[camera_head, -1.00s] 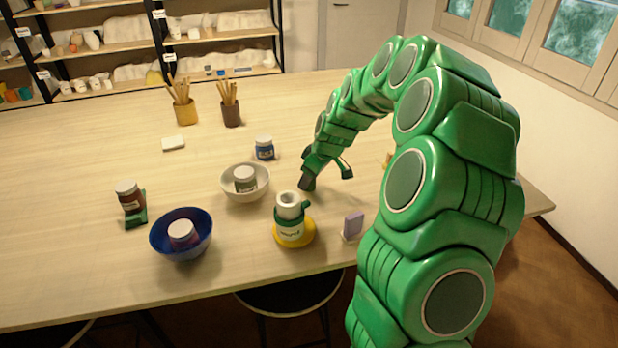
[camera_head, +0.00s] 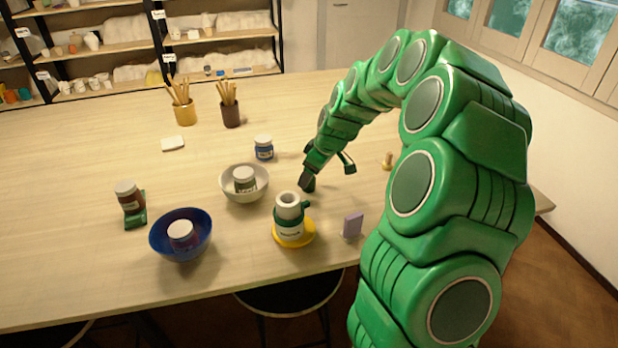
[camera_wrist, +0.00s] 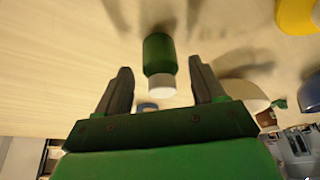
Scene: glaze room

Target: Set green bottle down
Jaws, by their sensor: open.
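The green bottle (camera_wrist: 158,55) with a white cap shows in the wrist view, between my two dark fingers, with a gap on each side. It appears to stand on the table, with its shadow beside it. I cannot make it out in the head view, where my gripper and arm hide that spot. My gripper (camera_head: 328,174) is open, low over the table (camera_head: 90,160), right of the white bowl and behind the yellow saucer.
Close by are a white bowl (camera_head: 262,192) with a jar, a yellow saucer (camera_head: 306,235) bearing a green-and-white container (camera_head: 289,220), a purple block (camera_head: 353,224), a blue jar (camera_head: 264,150) and a wooden peg (camera_head: 388,160). A blue bowl (camera_head: 165,243) stands front left.

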